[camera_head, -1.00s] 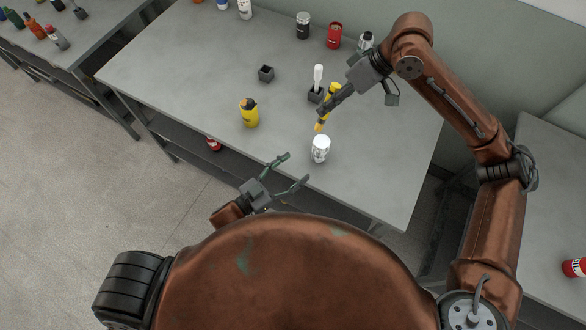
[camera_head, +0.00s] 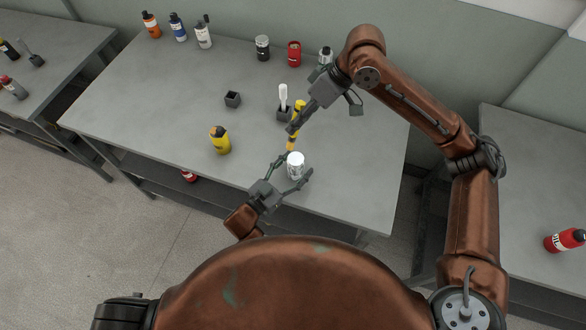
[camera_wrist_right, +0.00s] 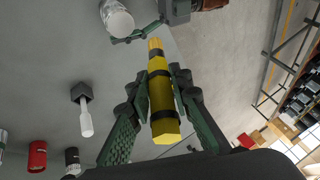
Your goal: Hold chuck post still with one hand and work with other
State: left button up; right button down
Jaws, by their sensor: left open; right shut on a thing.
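A short white and silver cylinder (camera_head: 295,168), which looks like the chuck post, stands upright near the table's front edge. It also shows at the top of the right wrist view (camera_wrist_right: 117,18). My left gripper (camera_head: 293,166) is open, with a finger on either side of the cylinder; I cannot tell whether they touch it. My right gripper (camera_head: 297,126) is shut on a yellow tool with black bands (camera_head: 299,106). The tool (camera_wrist_right: 162,105) slants between its fingers in the right wrist view, its narrow tip near the cylinder but apart from it.
A dark square holder with a white-handled tool (camera_head: 283,98) stands behind the right gripper. An empty dark holder (camera_head: 232,99) and a yellow bottle (camera_head: 221,140) stand to the left. Several bottles and cans, one a red can (camera_head: 294,54), line the back. The table's left front is clear.

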pick_arm(q)
jog(key=c, duration=1.4)
jog(key=shift+o, duration=0.2)
